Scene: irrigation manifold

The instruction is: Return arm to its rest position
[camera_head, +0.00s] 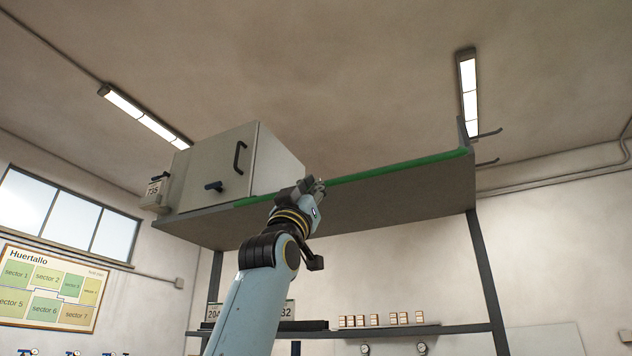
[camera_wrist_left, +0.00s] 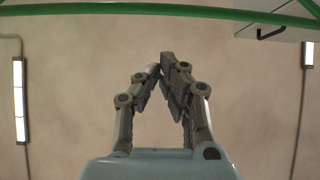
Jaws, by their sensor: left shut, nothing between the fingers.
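My left arm rises from the bottom of the head view. Its gripper (camera_head: 316,186) is raised in front of the front edge of a high shelf (camera_head: 400,195). In the left wrist view the gripper's fingers (camera_wrist_left: 165,62) meet at their tips, shut with nothing between them. Behind them only ceiling shows, with a green edge strip (camera_wrist_left: 120,10) across the top of that view. My right gripper is in neither view.
A grey cabinet (camera_head: 220,165) with a dark handle stands on the shelf's left part. The green strip (camera_head: 400,164) runs along the shelf edge. A dark upright post (camera_head: 487,280) supports the right side. A lower shelf (camera_head: 390,331) holds several small boxes.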

